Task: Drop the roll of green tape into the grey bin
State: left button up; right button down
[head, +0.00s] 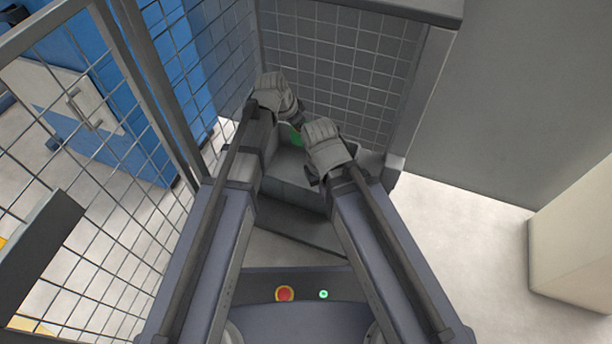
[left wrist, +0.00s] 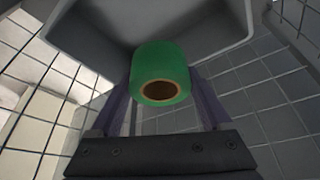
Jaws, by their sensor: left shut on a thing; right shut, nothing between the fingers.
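The roll of green tape (left wrist: 160,75) has a brown core and is held between the fingers of my left gripper (head: 276,97). In the head view only a small green part of the tape (head: 297,137) shows, between my two grippers. The grey bin (left wrist: 205,48) is open and lies just beyond the tape in the left wrist view. In the head view the bin (head: 287,166) is partly hidden by my arms and right gripper. My right gripper (head: 323,144) is shut and empty, above the bin to the right of the tape; its fingertips are hard to see.
A grey wire mesh fence (head: 345,60) stands close behind the bin, and another mesh panel (head: 110,190) runs along the left. A blue cabinet (head: 145,150) is behind the left mesh. A pale block (head: 575,240) stands at right, with free floor (head: 470,240) before it.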

aim_at(293, 133)
pick_arm(q)
jog(key=shift+f+b, duration=1.4)
jog(key=shift+f, duration=0.45)
jog(key=o, duration=1.4)
jog(key=shift+r, duration=0.15)
jog(key=p+v, duration=0.7)
jog(key=shift+s+a+r, duration=0.15)
jog(key=shift+s+r, duration=0.05)
jog(key=shift+r, duration=0.15)
jog(key=shift+f, duration=0.1)
